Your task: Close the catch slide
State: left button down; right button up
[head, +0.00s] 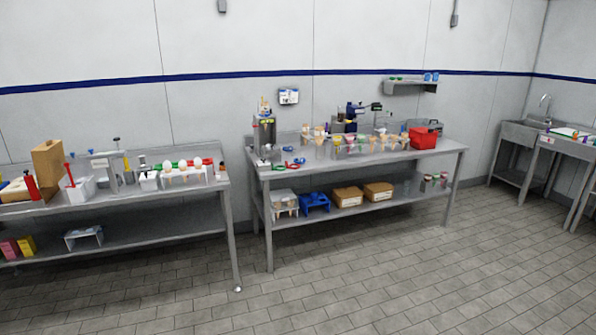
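I cannot make out a catch slide for certain at this distance. A grey upright device (264,136) with small coloured parts on top stands at the left end of the middle table. Blue and red ring-handled pieces (294,162) lie beside it. A dark blue device (353,115) stands farther back on the same table. Neither of my grippers is in view.
The middle steel table (350,173) also holds several cones in racks and a red box (423,138). Its lower shelf holds brown cartons (347,197). A left table (120,195) carries more items. A sink (522,131) is at right. The tiled floor (400,285) is clear.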

aim_at(273, 150)
jog(key=i, duration=3.35)
jog(key=i+z, duration=0.2)
jog(key=i, duration=0.3)
jog(key=i+j+z, duration=0.15)
jog(key=i, duration=0.3)
